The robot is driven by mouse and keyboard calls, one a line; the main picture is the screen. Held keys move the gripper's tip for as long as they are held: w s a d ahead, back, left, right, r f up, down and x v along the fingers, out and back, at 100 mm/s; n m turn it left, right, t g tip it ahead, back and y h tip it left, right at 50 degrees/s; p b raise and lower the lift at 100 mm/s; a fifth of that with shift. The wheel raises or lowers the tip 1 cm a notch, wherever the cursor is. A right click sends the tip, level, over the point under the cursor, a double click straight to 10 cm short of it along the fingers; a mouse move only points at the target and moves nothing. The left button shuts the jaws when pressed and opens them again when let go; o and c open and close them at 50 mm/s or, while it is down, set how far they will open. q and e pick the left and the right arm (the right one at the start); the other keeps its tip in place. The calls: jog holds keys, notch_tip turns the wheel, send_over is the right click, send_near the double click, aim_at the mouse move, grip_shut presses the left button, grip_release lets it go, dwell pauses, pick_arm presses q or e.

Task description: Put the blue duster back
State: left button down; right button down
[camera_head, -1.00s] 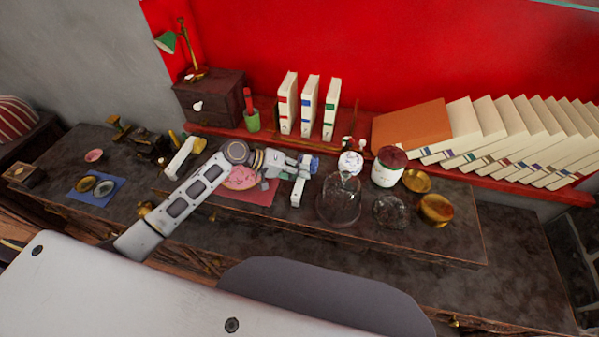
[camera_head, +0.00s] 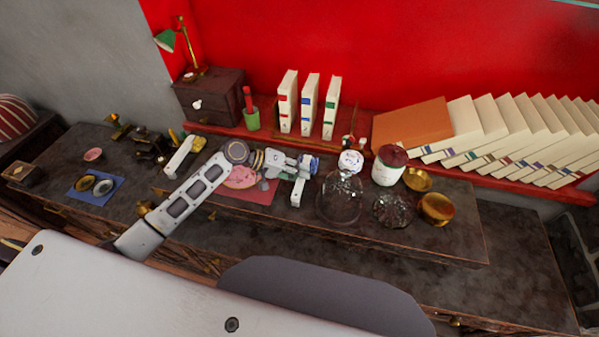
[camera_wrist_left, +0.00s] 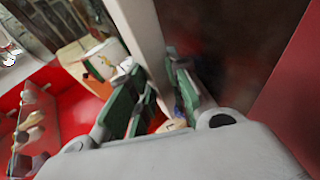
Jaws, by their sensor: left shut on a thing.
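My left gripper (camera_head: 309,166) is over the raised shelf of the dark table, just left of the glass dome. It is shut on a small blue thing, which I take to be the blue duster (camera_head: 314,162). Only a bit of blue shows at the fingertips; the rest is hidden by the fingers. In the left wrist view, the green-padded fingers of the gripper (camera_wrist_left: 155,85) stand close together, and what lies between them is dark and unclear. My right gripper is not in view.
A glass dome (camera_head: 340,205), a jar with a dark red lid (camera_head: 387,168), a glass dish (camera_head: 392,211) and brass bowls (camera_head: 436,208) stand to the right. Upright books (camera_head: 309,105) stand behind. A pink plate (camera_head: 241,177) lies left under my arm. The table's front right is clear.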

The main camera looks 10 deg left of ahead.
pick_arm(q)
jog(key=shift+f, duration=0.35)
jog(key=c, duration=1.3)
grip_release()
jog(key=shift+o, duration=0.2)
jog(key=v, duration=1.2)
